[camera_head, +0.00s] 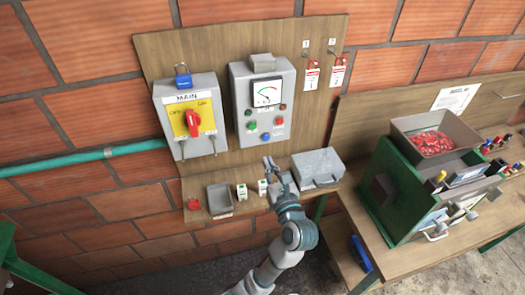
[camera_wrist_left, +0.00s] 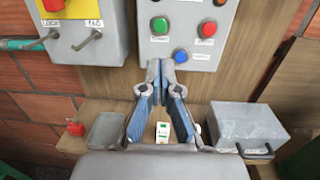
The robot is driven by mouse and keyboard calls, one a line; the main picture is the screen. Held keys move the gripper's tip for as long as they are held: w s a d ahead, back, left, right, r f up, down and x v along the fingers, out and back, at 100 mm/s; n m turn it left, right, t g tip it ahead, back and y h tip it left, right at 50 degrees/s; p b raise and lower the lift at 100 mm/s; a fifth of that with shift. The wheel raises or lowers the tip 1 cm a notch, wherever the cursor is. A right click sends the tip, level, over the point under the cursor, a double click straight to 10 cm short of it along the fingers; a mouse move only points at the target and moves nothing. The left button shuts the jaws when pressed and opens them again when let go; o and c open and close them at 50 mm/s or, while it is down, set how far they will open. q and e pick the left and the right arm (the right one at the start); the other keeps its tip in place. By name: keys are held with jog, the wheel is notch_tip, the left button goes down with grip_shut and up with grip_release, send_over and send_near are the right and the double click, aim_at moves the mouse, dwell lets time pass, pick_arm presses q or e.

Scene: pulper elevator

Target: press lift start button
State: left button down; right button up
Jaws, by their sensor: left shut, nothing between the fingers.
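A grey control box (camera_head: 262,100) with a dial gauge hangs on the wooden backboard. On its face are a green button (camera_head: 251,126), a red button (camera_head: 279,121) and a blue button (camera_head: 265,136), with small labels too small to read. The wrist view shows the green button (camera_wrist_left: 159,25) upper left, the red button (camera_wrist_left: 207,29) upper right and the blue button (camera_wrist_left: 180,56) below them. My left gripper (camera_head: 268,163) is shut and empty, below the box. In the wrist view its fingertips (camera_wrist_left: 160,66) appear just below the buttons; contact is not evident. My right gripper is not in view.
Left of the control box is a MAIN switch box (camera_head: 190,115) with a red rotary handle and blue padlock. The shelf below holds a grey tray (camera_head: 219,199), small green-white items and a grey metal case (camera_head: 317,168). A green machine (camera_head: 400,195) stands right.

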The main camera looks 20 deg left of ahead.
aim_at(253, 128)
pick_arm(q)
jog(key=p+x, duration=0.3)
jog(key=x, duration=0.9)
jog(key=shift+a+r, duration=0.1)
jog(key=shift+a, duration=0.05)
jog(key=shift+w+a+p, duration=0.15)
jog(key=shift+w+p, duration=0.15)
jog(key=shift+w, duration=0.05)
